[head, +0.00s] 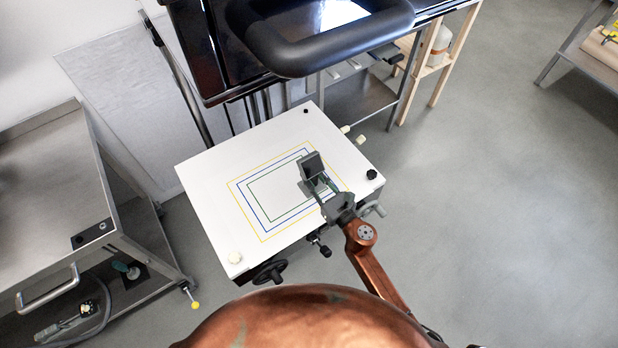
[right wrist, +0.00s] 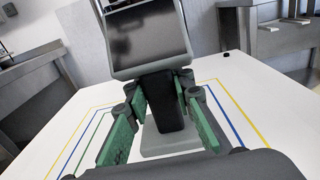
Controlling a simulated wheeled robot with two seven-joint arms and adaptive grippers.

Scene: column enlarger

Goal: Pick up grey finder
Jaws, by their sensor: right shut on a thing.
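The grey finder (head: 312,165) is upright over the white baseboard (head: 215,185), near the right side of its printed frames. In the right wrist view the finder (right wrist: 150,42) shows a tilted dark panel in a grey frame, a dark stem and a flat grey base. My right gripper (head: 322,188) reaches in from the front. Its green-padded fingers (right wrist: 162,105) are shut on the finder's stem, one on each side. I cannot tell whether the base touches the board. My left gripper is not in view.
The black enlarger head (head: 330,40) overhangs the back of the board. A steel bench (head: 50,200) stands at the left. The board's left part is clear.

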